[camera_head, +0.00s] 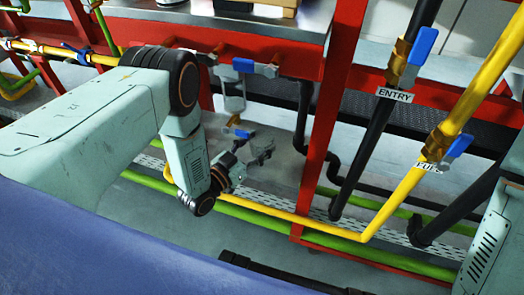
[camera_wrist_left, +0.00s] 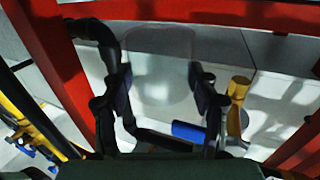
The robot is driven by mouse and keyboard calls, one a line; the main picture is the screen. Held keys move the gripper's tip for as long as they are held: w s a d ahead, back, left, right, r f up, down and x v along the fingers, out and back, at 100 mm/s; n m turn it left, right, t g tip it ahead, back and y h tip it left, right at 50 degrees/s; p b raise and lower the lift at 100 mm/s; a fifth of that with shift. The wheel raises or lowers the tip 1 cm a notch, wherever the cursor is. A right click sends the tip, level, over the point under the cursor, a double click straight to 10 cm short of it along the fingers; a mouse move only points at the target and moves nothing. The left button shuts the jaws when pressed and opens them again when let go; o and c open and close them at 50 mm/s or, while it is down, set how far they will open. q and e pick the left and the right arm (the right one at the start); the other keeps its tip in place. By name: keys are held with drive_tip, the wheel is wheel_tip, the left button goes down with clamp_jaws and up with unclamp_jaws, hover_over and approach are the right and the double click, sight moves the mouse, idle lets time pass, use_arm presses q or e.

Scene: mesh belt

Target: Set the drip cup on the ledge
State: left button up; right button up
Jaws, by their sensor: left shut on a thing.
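My left gripper (camera_head: 258,150) is in the middle of the head view, in front of the red frame. In the left wrist view its two fingers (camera_wrist_left: 162,94) are shut on a clear, see-through drip cup (camera_wrist_left: 160,62), which stands out faintly between them. In the head view the cup is too faint to make out for certain. I cannot tell for certain which surface is the ledge; a metal-topped surface (camera_head: 215,20) runs along the back, above a red beam. My right gripper is out of view.
Blue-handled valves (camera_head: 243,66) hang behind my gripper. A red post (camera_head: 323,125) stands just right of it. Black and yellow pipes (camera_head: 400,195), with ENTRY (camera_head: 394,95) and other labels, fill the right side. Green pipes (camera_head: 330,240) run low along the floor.

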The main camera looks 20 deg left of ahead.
sight(267, 144)
use_arm(q)
drive_tip(key=shift+w+d+f, duration=0.1)
drive_tip(key=shift+w, duration=0.45)
drive_tip(key=shift+w+d+b, duration=0.25)
drive_tip(key=shift+w+b, duration=0.05)
drive_tip(key=shift+w, duration=0.15)
wheel_tip(267, 144, down, 3)
drive_tip(key=shift+s+r+b, duration=0.1)
drive_tip(key=shift+s+b, duration=0.05)
drive_tip(key=shift+b, duration=0.65)
drive_tip(key=shift+f, duration=0.4)
drive_tip(key=shift+r, duration=0.1)
